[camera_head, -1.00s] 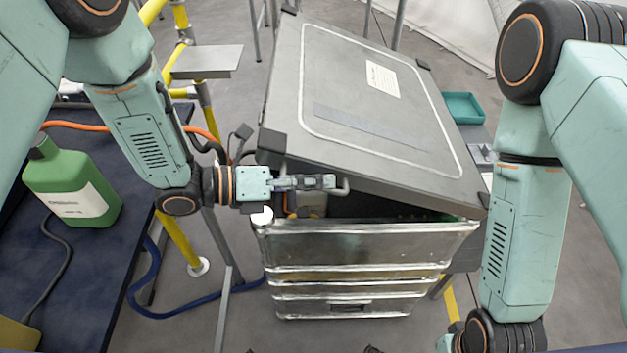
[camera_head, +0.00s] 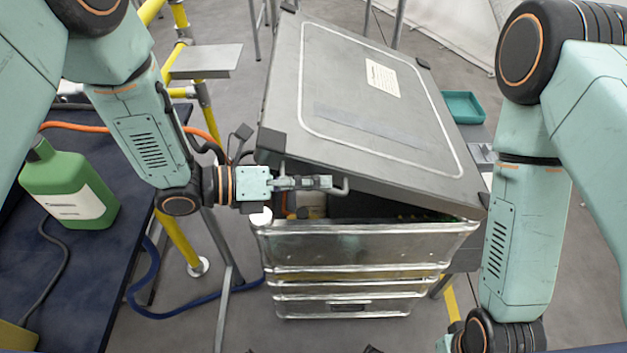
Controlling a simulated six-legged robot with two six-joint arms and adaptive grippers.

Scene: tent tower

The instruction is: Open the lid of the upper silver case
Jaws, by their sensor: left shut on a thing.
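The upper silver case (camera_head: 365,248) stands in the middle of the view. Its grey lid (camera_head: 385,110) is tilted up, leaving a dark gap along the front, widest at the left. Something pale and some orange show inside the gap. My left gripper (camera_head: 318,183) reaches in from the left and is shut on the handle (camera_head: 342,187) at the lid's front edge. The fingertips partly cover the handle. My right arm hangs at the right, and its gripper is out of the picture below.
A green bottle (camera_head: 70,185) stands on a dark blue bench (camera_head: 75,265) at left. Yellow posts (camera_head: 180,243) and a small grey shelf (camera_head: 206,60) are left of the case. A teal tray (camera_head: 462,107) lies behind right. A blue hose (camera_head: 165,312) runs along the floor.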

